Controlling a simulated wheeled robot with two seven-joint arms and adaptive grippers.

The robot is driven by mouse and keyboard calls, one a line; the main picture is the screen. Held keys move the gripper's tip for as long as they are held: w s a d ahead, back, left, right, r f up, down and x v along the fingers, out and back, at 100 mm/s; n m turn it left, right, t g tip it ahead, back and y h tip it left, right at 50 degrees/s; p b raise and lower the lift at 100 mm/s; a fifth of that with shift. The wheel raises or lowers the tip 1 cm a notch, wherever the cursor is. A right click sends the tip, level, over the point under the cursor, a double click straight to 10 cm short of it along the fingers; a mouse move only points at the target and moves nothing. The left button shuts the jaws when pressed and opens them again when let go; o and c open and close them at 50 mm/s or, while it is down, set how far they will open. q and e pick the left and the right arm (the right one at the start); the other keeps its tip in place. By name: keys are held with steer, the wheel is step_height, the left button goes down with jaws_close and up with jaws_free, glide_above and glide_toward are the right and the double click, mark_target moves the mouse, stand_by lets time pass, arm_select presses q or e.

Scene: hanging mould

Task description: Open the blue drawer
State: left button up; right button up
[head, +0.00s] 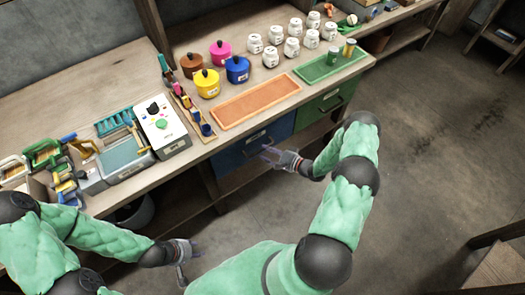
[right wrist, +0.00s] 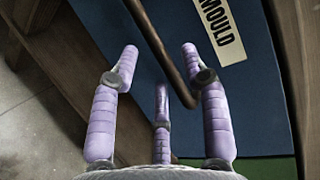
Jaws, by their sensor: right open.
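The blue drawer (head: 232,158) is under the bench top, left of a green drawer, and its front looks flush with the bench. My right gripper (head: 270,154) is at its front, by the handle. In the right wrist view the blue front (right wrist: 255,95) bears a "MOULD" label (right wrist: 218,30). The dark bar handle (right wrist: 160,45) runs between the spread purple fingers (right wrist: 160,68); I cannot tell whether they touch it. My left gripper (head: 187,262) is empty, fingers apart, low in front of the bench at the lower left.
The green drawer (head: 322,106) adjoins on the right. The bench top holds an orange tray (head: 255,103), a green tray (head: 331,68), coloured pots (head: 238,70), white jars (head: 292,47) and a white box (head: 163,128). The floor (head: 430,150) right of my right arm is clear.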

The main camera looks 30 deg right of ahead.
mark_target(262, 150)
arm_select(q)
steer(key=shift+f, duration=0.3)
arm_select(e)
steer(key=shift+x, duration=1.5)
jaws_close()
steer(key=shift+s, duration=0.1)
